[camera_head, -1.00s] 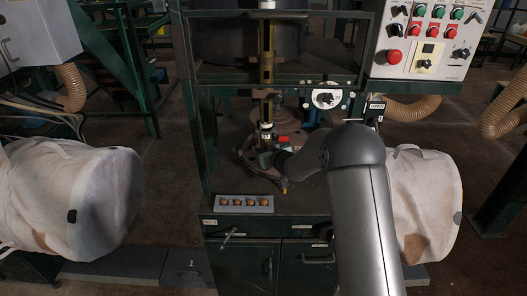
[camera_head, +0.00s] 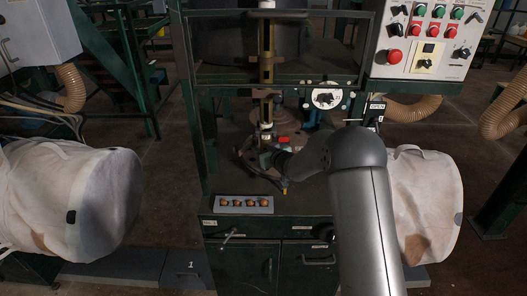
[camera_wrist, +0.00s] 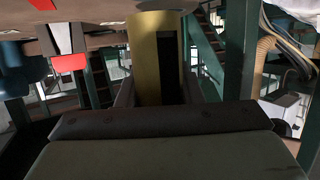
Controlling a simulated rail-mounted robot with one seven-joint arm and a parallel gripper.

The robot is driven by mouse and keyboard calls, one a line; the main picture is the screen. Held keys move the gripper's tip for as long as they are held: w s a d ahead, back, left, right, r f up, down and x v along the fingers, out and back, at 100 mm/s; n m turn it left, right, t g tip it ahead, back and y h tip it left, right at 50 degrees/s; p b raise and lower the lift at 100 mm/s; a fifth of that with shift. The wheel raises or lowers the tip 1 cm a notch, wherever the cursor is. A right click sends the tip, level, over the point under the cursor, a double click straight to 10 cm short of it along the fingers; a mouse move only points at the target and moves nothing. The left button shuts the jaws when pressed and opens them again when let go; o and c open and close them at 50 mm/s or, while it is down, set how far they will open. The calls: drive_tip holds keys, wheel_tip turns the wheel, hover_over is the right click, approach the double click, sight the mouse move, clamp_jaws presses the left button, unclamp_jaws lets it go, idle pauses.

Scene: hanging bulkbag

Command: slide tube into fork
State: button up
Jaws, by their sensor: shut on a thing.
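A brass-coloured tube (camera_wrist: 145,55) with a dark upright slot stands between the two dark fingers of my gripper (camera_wrist: 158,92) in the wrist view. My gripper is shut on it. In the head view my gripper (camera_head: 265,157) is small and dark, at the foot of the upright yellow-brass column (camera_head: 267,50) inside the green frame. A pale metal collar (camera_head: 266,127) shows just above the gripper. I cannot clearly pick out the fork, nor tell whether the tube touches it.
A green cabinet (camera_head: 240,262) carries a grey tray (camera_head: 226,208) with several copper-coloured pieces at its front edge. A dial (camera_head: 325,98) sits right of the column. A control panel (camera_head: 428,40) is at upper right. White bags (camera_head: 75,195) flank the frame.

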idle(0.4)
drive_tip(key=o, duration=1.2)
drive_tip(key=shift+f, duration=0.1)
drive_tip(key=shift+s+d, duration=0.1)
drive_tip(key=s+d+r+m+g+h+b, duration=0.1)
drive_tip(key=s+d+r+m+g+h, duration=0.2)
drive_tip(key=s+d, duration=0.85)
drive_tip(key=s+d+r+m+g+h+b, duration=0.1)
drive_tip(key=s+d+r+h, duration=0.3)
drive_tip(key=s+d, duration=0.8)
drive_tip(key=s+a+g, duration=0.1)
drive_tip(key=s+g, duration=0.1)
drive_tip(key=s, duration=0.7)
drive_tip(key=s+a+f+m+g, duration=0.1)
drive_tip(key=s+g, duration=0.2)
drive_tip(key=s, duration=0.5)
drive_tip(key=s+a+m+g+h+p, duration=0.1)
drive_tip(key=s+g, duration=0.1)
drive_tip(key=s, duration=0.7)
drive_tip(key=shift+s+f+g, duration=0.15)
drive_tip(key=shift+s+g, duration=0.15)
drive_tip(key=shift+g, duration=0.1)
